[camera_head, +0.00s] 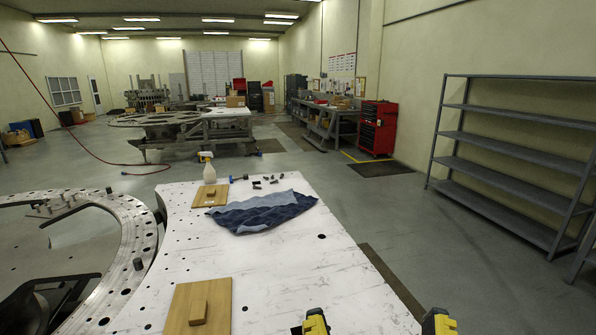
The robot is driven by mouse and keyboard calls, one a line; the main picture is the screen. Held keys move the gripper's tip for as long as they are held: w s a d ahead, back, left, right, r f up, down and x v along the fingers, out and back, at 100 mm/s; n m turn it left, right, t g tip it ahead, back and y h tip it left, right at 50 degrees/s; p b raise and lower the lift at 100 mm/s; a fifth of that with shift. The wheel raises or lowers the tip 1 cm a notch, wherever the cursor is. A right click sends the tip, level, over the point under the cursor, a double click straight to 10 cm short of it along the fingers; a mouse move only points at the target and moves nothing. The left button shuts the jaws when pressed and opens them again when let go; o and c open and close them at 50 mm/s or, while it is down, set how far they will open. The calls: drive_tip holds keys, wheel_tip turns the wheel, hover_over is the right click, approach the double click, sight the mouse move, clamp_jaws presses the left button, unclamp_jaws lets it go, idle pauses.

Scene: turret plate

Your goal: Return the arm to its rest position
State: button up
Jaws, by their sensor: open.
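My gripper (377,322) shows at the bottom edge, right of centre. Its two yellow and black fingers are spread apart with nothing between them, over the front part of the white worktable (330,270). The rest of my arm is out of the picture. A wooden board with a small block (220,300) lies on the table to the left of the gripper.
On the table, a crumpled blue cloth (262,212), a second wooden board (210,196), a spray bottle (209,172) and several small dark parts (264,182) lie farther back. A perforated ring plate (125,230) is at left. Grey shelving (515,160) stands right across open floor.

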wheel_tip(320, 180, up, 25)
drive_tip(key=p, duration=2.1)
drive_tip(key=shift+p, duration=0.35)
